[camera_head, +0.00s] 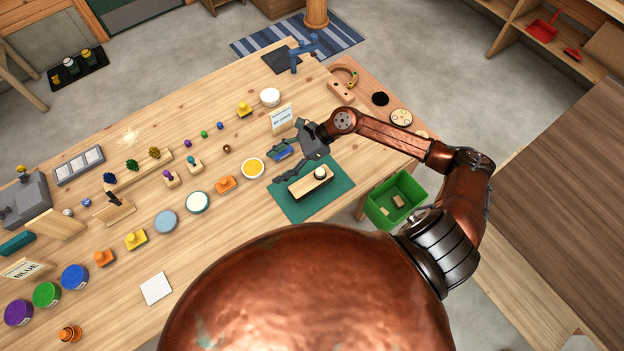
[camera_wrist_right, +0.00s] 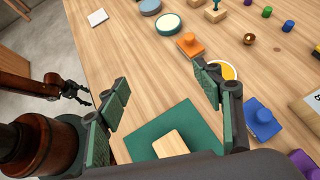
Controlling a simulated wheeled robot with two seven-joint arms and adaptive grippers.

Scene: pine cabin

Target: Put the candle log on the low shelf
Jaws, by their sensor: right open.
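The candle log (camera_head: 306,184) is a pale wooden block with a white round piece and a dark spot at its right end. It lies on a green mat (camera_head: 290,207) near the table's right end. One end of the log (camera_wrist_right: 171,143) shows in the right wrist view, low between the fingers; my gripper hides the rest. My right gripper (camera_head: 278,163) is open and empty, above and just beyond the log. A wooden shelf unit (camera_head: 508,38) stands at upper right.
A blue block (camera_head: 280,153) sits beside my right gripper. A yellow-topped disc (camera_head: 253,168) and a standing card (camera_head: 281,118) are close by. A green bin (camera_head: 395,200) stands off the table's right edge. A red dustpan (camera_head: 543,27) rests on the shelf unit.

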